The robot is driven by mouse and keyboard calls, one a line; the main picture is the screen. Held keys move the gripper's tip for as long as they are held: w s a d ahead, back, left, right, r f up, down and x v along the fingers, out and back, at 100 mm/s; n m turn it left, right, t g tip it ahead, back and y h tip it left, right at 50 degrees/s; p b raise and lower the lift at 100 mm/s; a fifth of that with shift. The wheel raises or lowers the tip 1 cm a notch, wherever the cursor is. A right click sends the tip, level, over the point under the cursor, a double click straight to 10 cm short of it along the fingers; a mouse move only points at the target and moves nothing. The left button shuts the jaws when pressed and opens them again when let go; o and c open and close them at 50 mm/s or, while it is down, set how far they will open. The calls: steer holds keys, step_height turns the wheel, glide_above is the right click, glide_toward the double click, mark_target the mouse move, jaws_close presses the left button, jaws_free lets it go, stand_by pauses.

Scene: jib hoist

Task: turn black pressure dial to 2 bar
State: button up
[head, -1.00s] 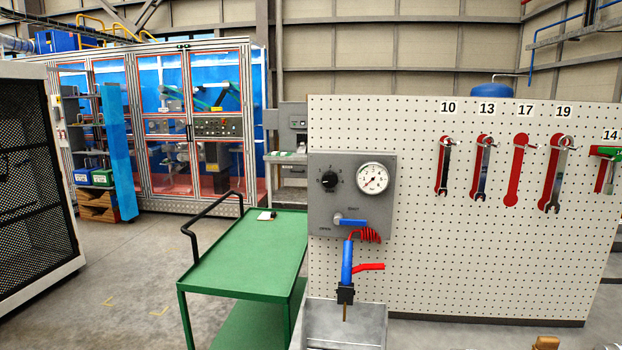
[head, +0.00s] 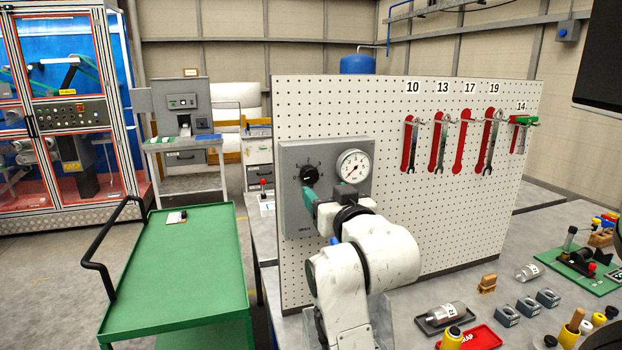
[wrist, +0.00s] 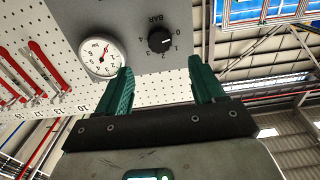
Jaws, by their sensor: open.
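The black pressure dial (head: 309,174) is a round knob on the grey panel (head: 293,213), left of the white gauge (head: 353,167). In the wrist view the dial (wrist: 160,39) shows with numbers and the word BAR around it; I cannot surely read its setting. My gripper (wrist: 164,70) is open, with two green fingers and nothing between them. In the wrist view the dial appears just beyond the gap between the fingertips, apart from them. In the head view my gripper (head: 313,197) is just below the dial, and my arm hides the panel's lower part.
The pegboard (head: 420,220) carries red-outlined wrenches (head: 438,145) to the right of the panel. A green cart (head: 180,270) stands at left. The grey bench holds a red tray (head: 472,338), jars and several small blocks at right.

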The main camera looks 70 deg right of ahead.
mark_target(311, 177)
steer(key=p+x, duration=0.2)
steer(key=x, duration=0.7)
steer(key=shift+w+d, duration=0.1)
steer(key=shift+f, duration=0.1)
steer(key=c, duration=1)
steer(key=shift+c, duration=0.2)
